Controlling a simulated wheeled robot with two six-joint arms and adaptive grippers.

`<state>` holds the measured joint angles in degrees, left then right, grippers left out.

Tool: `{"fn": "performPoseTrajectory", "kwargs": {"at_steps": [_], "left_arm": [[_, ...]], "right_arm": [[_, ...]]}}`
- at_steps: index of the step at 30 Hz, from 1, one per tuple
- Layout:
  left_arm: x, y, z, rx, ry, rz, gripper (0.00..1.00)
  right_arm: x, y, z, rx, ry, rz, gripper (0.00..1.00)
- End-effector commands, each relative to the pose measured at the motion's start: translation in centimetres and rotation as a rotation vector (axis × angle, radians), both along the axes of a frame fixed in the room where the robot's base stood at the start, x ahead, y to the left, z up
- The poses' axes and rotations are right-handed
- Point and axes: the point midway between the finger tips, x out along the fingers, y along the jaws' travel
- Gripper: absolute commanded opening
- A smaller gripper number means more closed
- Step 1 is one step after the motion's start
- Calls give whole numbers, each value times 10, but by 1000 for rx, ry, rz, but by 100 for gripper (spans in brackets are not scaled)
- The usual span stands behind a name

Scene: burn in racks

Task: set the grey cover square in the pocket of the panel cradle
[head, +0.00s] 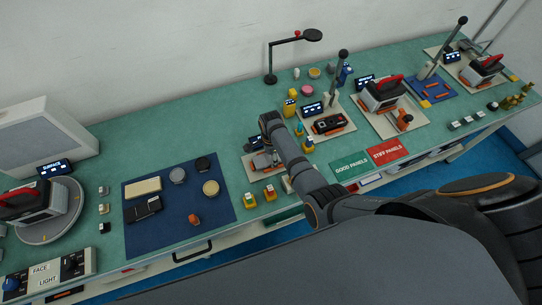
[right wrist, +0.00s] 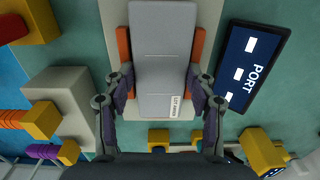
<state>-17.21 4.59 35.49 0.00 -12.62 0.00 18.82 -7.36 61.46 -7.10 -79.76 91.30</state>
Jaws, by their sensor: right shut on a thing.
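My right gripper (right wrist: 161,100) is shut on the grey cover (right wrist: 162,50), with one finger on each long side. The cover is a long grey plate with a small white label near its near end. Beneath it is the panel cradle, a pale base with orange side pieces (right wrist: 124,48) showing along both sides of the cover. The cover looks lined up with the cradle, but I cannot tell whether it rests in the pocket, which it hides. In the head view my right gripper (head: 268,158) is over the cradle's pale plate (head: 251,174), small and partly hidden by my arm. My left gripper is not in view.
A dark PORT display (right wrist: 252,68) stands close to the right of the cradle. A grey block (right wrist: 62,97) and yellow blocks are on the left. In the head view a blue mat (head: 160,215) with several items lies left of the cradle. Other fixtures stand to the right.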

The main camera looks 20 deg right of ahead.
Motion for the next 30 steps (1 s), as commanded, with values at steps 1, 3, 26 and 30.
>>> {"fn": "performPoseTrajectory", "kwargs": {"at_steps": [1,3,26,30], "left_arm": [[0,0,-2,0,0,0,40],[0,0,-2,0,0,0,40],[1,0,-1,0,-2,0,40],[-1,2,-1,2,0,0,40]], "right_arm": [[-11,1,-12,2,23,1,59],[-10,1,-12,2,23,1,68],[-6,0,-7,-1,13,1,83],[-6,0,-4,-1,13,1,83]]}}
